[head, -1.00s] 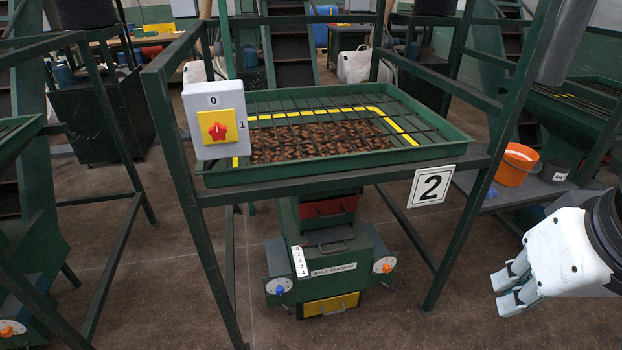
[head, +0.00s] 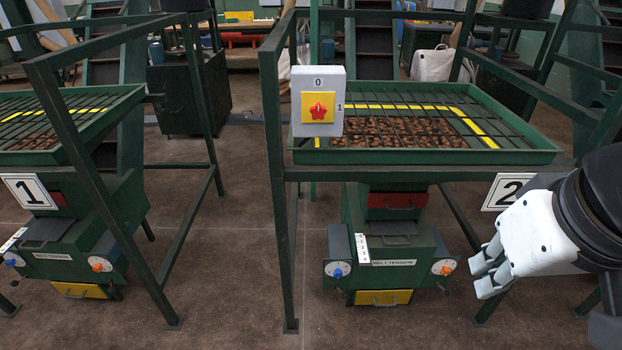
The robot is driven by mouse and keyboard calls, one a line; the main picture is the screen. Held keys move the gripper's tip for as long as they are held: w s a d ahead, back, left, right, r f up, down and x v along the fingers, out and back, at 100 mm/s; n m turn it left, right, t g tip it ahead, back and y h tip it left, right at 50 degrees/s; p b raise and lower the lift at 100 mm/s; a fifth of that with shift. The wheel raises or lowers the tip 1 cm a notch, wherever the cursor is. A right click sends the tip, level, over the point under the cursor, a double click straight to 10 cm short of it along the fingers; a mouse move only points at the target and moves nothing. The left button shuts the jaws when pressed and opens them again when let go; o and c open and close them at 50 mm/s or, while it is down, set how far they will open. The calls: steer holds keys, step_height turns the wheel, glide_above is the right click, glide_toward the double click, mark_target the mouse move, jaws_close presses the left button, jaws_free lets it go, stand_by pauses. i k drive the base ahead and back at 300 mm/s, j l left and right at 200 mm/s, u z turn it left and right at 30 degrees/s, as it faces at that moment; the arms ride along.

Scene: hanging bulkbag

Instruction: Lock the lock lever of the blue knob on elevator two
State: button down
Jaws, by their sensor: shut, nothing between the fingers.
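Elevator two (head: 425,265) is the dark green machine right of centre, marked by a "2" sign (head: 506,192) that my arm partly covers. Its blue knob (head: 337,272) sits on a white round dial at the left of the machine's low front, left of the "BELT TENSION" label (head: 394,263). The lock lever is too small to make out. An orange knob (head: 444,270) sits on the dial at the right. My gripper (head: 485,274) is at the right, in front of the machine and well apart from the blue knob. Its fingers are shut and empty.
A green frame post (head: 280,220) stands left of the blue knob. A grey switch box (head: 318,102) with a red knob hangs above. Elevator one, with its "1" sign (head: 30,192), is at the left. The brown floor (head: 235,290) between the elevators is clear.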

mark_target(344, 294)
steer(key=j, duration=0.25)
steer(key=i+z, duration=0.35)
steer(key=i+l+z, duration=0.1)
steer(key=z, duration=0.25)
steer(key=i+z, duration=0.35)
steer(key=k+j, duration=0.05)
steer(key=k, duration=0.05)
